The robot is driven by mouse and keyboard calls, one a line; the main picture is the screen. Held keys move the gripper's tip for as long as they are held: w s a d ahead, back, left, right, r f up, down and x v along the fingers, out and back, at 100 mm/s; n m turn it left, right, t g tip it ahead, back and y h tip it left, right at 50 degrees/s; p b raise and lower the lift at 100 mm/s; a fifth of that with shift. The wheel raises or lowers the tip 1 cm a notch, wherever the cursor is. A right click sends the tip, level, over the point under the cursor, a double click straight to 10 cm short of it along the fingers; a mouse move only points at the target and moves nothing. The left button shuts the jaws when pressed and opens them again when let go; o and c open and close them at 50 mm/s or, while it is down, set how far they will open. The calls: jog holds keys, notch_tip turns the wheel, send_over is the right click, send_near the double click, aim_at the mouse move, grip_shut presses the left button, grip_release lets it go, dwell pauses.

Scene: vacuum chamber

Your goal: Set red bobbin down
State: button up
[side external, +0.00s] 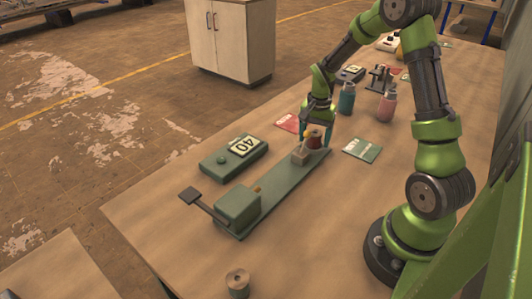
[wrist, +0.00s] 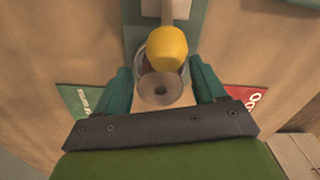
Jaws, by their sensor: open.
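The red bobbin (side external: 316,138) is at the far end of a long green base plate (side external: 285,178). In the wrist view its grey-brown end disc (wrist: 160,91), with a hole in the middle, faces the camera. A rounded yellow part (wrist: 168,46) lies just beyond the disc and hides part of the bobbin. My gripper (wrist: 160,72) is open, with one teal finger on each side of the bobbin and visible gaps between. In the side view my gripper (side external: 316,130) is low at the same end of the plate. Whether the bobbin rests on the plate is hard to tell.
A green box (side external: 239,204) with a crank handle stands on the plate's near end. A green unit marked 40 (side external: 233,160) is left of it. Another spool (side external: 237,284) stands near the front. Red and green cards (side external: 362,149) flank the plate; bottles (side external: 347,98) stand behind.

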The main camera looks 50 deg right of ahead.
aim_at(315, 133)
jog(key=shift+r, duration=0.15)
notch_tip(315, 133, up, 12)
jog(key=s+a+r+n+t, duration=0.2)
jog(key=s+a+r+n, duration=0.1)
jog(key=a, duration=0.4)
jog(key=s+a+r+n+t+y, duration=0.1)
jog(key=s+a+r+n+t, duration=0.1)
jog(key=a, duration=0.6)
jog(key=s+a+r+n+t+y, duration=0.1)
jog(key=s+a+r+n+t, duration=0.2)
jog(key=s+a+n, duration=0.3)
jog(key=shift+s+a+r, duration=0.25)
jog(key=shift+a+r, duration=0.25)
jog(key=shift+a, duration=0.2)
